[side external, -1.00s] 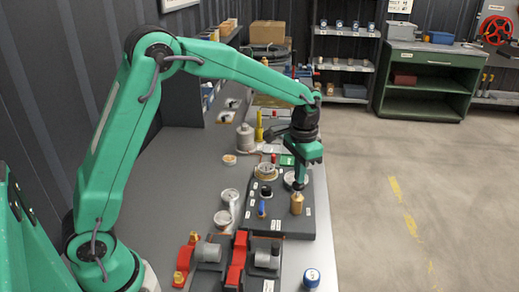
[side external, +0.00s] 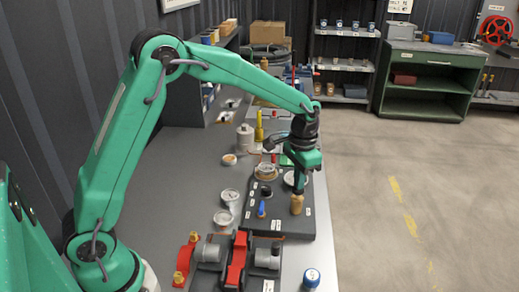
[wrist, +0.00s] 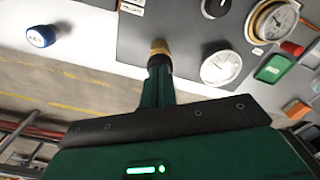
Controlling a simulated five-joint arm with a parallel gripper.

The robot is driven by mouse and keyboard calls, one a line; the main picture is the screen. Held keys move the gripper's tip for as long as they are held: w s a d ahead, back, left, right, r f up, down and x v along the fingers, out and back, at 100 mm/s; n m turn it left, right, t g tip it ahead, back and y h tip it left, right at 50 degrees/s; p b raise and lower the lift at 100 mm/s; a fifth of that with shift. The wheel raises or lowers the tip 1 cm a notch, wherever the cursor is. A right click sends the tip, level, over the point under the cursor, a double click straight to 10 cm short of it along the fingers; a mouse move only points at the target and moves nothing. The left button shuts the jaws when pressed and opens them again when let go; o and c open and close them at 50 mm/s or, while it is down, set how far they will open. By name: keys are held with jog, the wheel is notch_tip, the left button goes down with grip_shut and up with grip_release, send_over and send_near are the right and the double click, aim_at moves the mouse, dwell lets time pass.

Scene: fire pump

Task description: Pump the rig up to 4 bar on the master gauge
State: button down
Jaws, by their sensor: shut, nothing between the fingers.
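My gripper (side external: 298,192) is shut and empty, pointing down at the brass plunger (side external: 297,205) on the dark panel (side external: 283,228). In the wrist view the closed fingers (wrist: 160,60) line up with the brass plunger (wrist: 160,46); they look to be at its top, but I cannot tell whether they touch. A brass-rimmed gauge (wrist: 272,20) and a white-faced gauge (wrist: 221,68) sit on the panel. Both also show in the side view, the brass-rimmed one (side external: 265,172) left of the white one (side external: 291,177). I cannot read their scales or tell which is the master.
A blue lever (side external: 262,208) and a black knob (side external: 266,191) are on the panel. A red and grey clamp-like unit (side external: 237,262) stands in front.

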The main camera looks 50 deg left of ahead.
jog(key=shift+f, duration=0.5)
jog(key=shift+r, duration=1.6)
jog(key=shift+f, duration=1.55)
jog(key=shift+r, duration=1.55)
